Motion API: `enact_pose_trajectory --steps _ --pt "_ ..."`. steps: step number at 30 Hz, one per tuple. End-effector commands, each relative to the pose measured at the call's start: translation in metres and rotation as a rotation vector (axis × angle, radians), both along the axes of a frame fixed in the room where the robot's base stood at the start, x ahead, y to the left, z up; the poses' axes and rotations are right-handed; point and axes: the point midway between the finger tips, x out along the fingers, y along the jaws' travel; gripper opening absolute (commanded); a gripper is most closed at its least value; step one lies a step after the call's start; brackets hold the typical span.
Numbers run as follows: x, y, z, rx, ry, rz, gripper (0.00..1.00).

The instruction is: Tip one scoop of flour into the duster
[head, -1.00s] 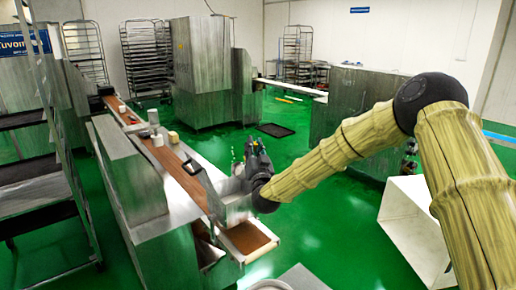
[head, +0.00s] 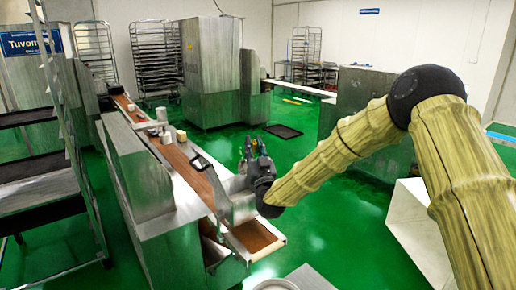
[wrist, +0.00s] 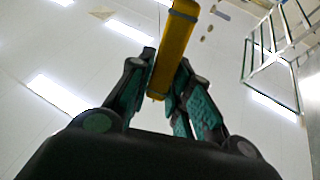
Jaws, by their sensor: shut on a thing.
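My gripper (head: 249,148) is at the centre of the head view, above the end of the conveyor machine, with its fingers pointing up. In the wrist view my gripper (wrist: 168,85) is shut on a yellow bar-like piece (wrist: 175,45), which looks like a handle. Its far end runs out of the picture at the top, so I cannot see whether it is a scoop or whether it holds flour. Several small tan specks show beside it. I cannot pick out the duster for certain; a grey metal hopper-like part (head: 240,209) stands just below my gripper.
A brown conveyor belt (head: 192,173) carries a white cup (head: 165,137) and a small yellowish piece (head: 181,136). A tray rack (head: 72,150) stands at left. A white box (head: 408,215) is at right. A round white rim (head: 275,285) shows at the bottom edge.

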Motion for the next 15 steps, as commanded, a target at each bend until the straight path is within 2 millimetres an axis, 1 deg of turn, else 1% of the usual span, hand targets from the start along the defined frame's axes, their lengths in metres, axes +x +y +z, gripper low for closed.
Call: enact_pose_trajectory --steps 15 --pt "-0.011 0.014 -0.003 -0.106 -0.087 0.0 0.0"
